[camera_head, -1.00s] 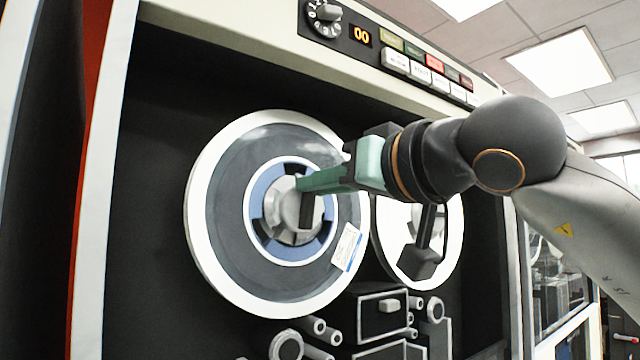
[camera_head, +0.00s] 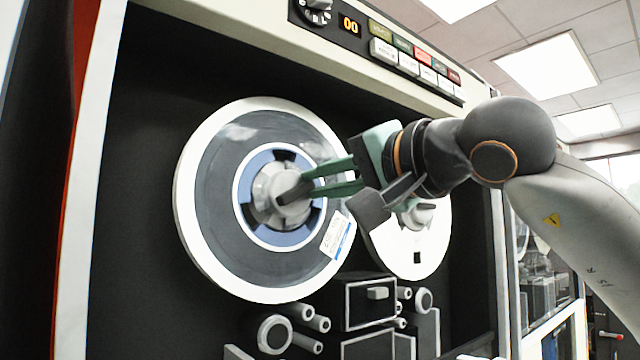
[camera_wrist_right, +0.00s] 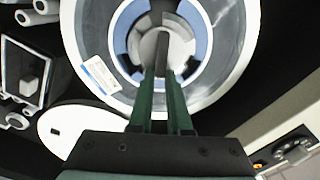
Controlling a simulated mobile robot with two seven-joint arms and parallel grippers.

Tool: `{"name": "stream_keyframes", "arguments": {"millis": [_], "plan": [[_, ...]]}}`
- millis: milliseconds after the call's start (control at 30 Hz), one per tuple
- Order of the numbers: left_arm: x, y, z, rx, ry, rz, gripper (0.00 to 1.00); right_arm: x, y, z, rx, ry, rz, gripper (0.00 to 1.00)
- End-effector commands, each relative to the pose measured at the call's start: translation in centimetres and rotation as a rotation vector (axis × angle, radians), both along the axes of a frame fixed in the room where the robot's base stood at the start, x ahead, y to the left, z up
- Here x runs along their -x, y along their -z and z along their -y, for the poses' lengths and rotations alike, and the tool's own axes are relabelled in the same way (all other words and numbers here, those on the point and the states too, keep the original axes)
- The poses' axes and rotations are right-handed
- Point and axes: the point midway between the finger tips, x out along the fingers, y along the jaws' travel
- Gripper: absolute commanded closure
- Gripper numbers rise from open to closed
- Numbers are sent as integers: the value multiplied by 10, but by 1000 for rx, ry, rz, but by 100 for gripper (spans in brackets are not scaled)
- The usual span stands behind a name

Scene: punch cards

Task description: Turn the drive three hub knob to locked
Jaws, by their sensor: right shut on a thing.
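The drive's hub knob (camera_head: 270,198) is a grey round hub with a raised bar grip (camera_wrist_right: 162,52), at the centre of the large left tape reel (camera_head: 215,235). A blue ring surrounds the hub. My right gripper (camera_head: 298,188) has green fingers and reaches in from the right. Its fingertips are shut on the knob's bar, which also shows between the fingers in the right wrist view. The gripper is rolled at a slant, and the bar is tilted in the head view. No drive number is readable. My left gripper is not in view.
A smaller white reel (camera_head: 410,250) sits right of the large reel, partly behind my gripper. Rollers and a boxy head block (camera_head: 368,300) stick out below. A panel with an orange 00 display (camera_head: 349,25), a dial (camera_head: 317,12) and several buttons runs along the top.

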Motion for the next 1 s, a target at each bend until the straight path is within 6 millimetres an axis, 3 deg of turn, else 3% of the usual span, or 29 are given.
{"name": "stream_keyframes", "arguments": {"millis": [500,1000], "plan": [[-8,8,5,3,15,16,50,-2,11,3,-330,0,-240,100],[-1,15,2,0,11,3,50,-2,13,3,-430,2,-313,100]]}}
